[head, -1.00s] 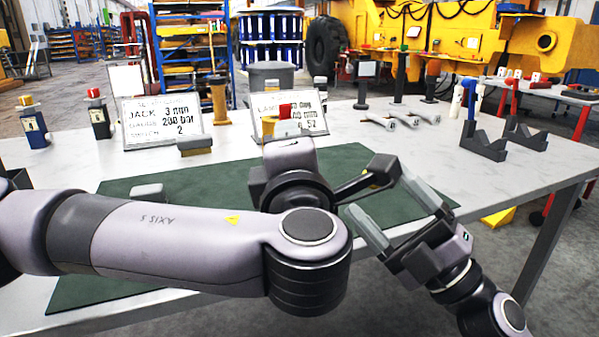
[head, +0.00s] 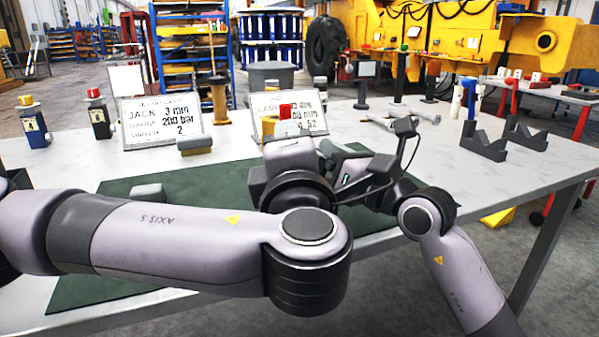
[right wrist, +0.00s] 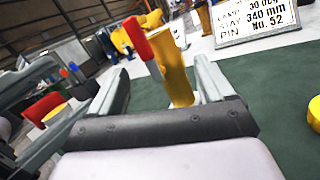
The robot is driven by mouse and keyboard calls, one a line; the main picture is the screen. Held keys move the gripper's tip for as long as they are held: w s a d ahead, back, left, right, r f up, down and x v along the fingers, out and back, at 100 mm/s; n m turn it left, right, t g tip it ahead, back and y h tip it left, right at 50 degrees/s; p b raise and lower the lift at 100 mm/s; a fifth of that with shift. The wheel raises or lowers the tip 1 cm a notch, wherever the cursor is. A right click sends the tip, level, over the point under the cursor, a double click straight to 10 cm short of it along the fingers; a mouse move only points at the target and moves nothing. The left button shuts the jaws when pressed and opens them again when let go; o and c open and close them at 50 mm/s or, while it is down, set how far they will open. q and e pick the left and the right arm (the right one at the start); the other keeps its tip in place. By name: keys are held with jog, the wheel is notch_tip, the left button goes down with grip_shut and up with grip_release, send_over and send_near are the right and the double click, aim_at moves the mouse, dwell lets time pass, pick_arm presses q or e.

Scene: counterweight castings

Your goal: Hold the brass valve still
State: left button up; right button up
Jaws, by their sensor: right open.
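The brass valve (right wrist: 178,72), a yellow upright body with a red lever (right wrist: 138,38), stands between the fingers of my right gripper (right wrist: 160,88) in the right wrist view. These fingers are apart; I see no clear contact. In the head view a red and yellow piece that looks like the valve (head: 291,127) shows in front of the right sign, its lower part hidden by my left arm. My right gripper's fingers are hidden there. My left gripper's fingers are hidden in the head view. Pale bars at the left of the wrist view may be its fingers; their state is unclear.
A green mat (head: 120,235) covers the near table. Two signs (head: 160,120) stand behind it, with a yellow spool (head: 218,100) between them. A yellow round thing (right wrist: 314,114) lies at the wrist view's right edge.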

jog(key=a+f+h, duration=0.1)
jog(key=w+a+f+n+h, duration=0.1)
jog(key=f, duration=0.1)
jog(key=w+a+f+h, duration=0.1)
jog(key=shift+f+n, duration=0.25)
jog(key=shift+n, duration=0.05)
jog(key=shift+x, duration=3.5)
